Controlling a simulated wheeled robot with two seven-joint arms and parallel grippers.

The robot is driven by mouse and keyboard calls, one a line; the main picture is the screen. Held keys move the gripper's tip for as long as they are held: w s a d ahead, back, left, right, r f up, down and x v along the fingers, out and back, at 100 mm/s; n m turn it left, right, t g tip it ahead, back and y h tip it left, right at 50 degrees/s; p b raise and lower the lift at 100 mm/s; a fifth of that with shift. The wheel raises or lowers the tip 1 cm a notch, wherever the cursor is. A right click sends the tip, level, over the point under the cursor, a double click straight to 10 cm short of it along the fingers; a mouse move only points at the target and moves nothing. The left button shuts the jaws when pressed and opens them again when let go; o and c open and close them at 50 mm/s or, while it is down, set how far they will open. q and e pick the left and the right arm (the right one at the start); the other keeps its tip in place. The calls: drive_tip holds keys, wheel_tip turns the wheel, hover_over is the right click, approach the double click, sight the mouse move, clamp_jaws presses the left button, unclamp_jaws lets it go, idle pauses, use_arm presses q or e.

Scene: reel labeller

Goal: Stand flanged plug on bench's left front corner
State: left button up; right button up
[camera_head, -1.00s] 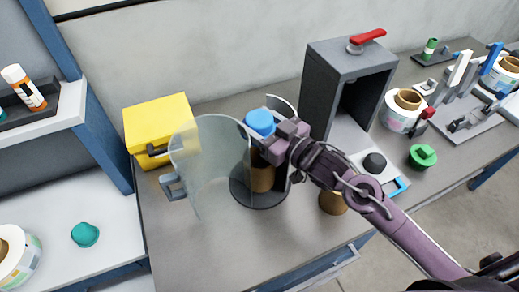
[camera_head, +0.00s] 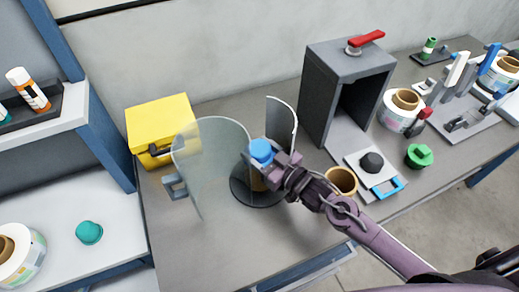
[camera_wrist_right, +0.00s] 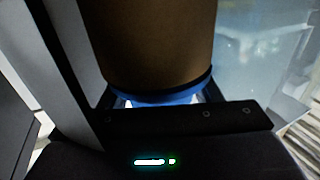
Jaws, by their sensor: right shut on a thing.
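My right gripper (camera_head: 268,157) is shut on a blue-topped piece (camera_head: 261,150) with a brown cylinder (camera_head: 257,183) below it. The brown cylinder with a blue rim fills the right wrist view (camera_wrist_right: 155,45). They stand over a dark round base (camera_head: 240,192), between clear curved guards; whether they touch the base I cannot tell. A green flanged plug (camera_head: 419,155) stands on the bench (camera_head: 225,245) at the right. A teal plug-like piece (camera_head: 89,232) is on the low shelf at left. The bench's left front corner is at the picture's bottom edge, mostly cut off. My left gripper is not seen.
A clear curved guard (camera_head: 212,160) with a grey handle stands left of the base. A yellow box (camera_head: 160,125) is behind it. The bench's left front surface is clear.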

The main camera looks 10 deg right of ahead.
drive_tip(key=shift+f, duration=0.15)
drive_tip(key=o, duration=1.1)
